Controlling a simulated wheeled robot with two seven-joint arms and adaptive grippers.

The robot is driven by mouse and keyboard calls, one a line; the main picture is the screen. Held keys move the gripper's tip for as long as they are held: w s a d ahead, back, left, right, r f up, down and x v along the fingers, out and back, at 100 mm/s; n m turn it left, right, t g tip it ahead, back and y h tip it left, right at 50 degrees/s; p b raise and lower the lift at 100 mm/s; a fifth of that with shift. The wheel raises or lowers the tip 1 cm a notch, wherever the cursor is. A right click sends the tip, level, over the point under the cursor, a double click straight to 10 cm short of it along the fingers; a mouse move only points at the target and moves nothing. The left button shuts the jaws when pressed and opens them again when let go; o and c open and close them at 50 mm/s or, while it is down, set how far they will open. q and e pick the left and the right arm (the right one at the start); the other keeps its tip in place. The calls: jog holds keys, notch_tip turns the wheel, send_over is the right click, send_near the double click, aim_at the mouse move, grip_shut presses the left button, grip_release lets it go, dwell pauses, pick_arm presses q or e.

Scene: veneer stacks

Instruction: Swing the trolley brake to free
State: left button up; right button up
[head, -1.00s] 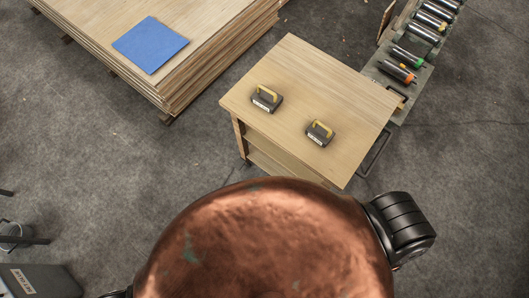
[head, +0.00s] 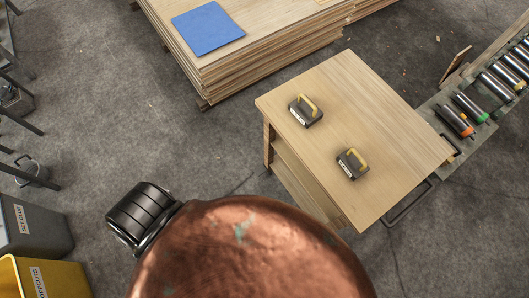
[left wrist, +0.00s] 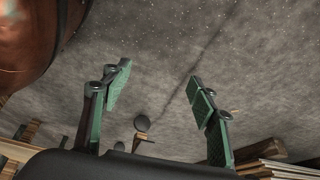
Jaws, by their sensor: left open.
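The wooden trolley (head: 370,110) stands right of centre in the head view, with a light top, an open shelf side and a black bar handle (head: 408,204) at its right edge. I cannot make out a brake on it. In the left wrist view my left gripper (left wrist: 158,85) is open and empty, its green-padded fingers wide apart over the grey floor. A small dark disc (left wrist: 142,123) shows beyond the fingers; I cannot tell what it is. My left gripper is outside the head view, and my right gripper is in neither view.
Two yellow-handled black blocks (head: 306,110) (head: 352,163) lie on the trolley. A veneer stack (head: 270,50) with a blue sheet (head: 208,27) is behind it. A roller conveyor (head: 470,115) is at right. Grey (head: 35,230) and yellow (head: 50,280) bins stand lower left. Open floor lies between.

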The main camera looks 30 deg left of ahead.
pick_arm(q)
jog(key=w+f+t+b, duration=0.3)
jog(key=w+f+b, duration=0.15)
jog(key=w, duration=0.45)
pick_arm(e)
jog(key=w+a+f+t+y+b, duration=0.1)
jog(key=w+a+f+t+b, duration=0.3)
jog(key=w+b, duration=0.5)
pick_arm(q)
jog(key=m+t+h+b, duration=0.2)
jog(key=t+h+b, duration=0.55)
jog(key=b, duration=0.65)
send_near(257, 172)
jog(key=w+d+f+t+y, duration=0.1)
jog(key=w+d+t, duration=0.1)
jog(key=shift+g, duration=0.25)
jog(key=shift+x, duration=4.05)
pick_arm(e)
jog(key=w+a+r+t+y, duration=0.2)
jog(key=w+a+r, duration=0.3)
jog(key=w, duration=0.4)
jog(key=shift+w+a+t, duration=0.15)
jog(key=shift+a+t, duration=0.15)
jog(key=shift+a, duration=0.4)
pick_arm(q)
jog(key=shift+r, duration=0.15)
grip_shut()
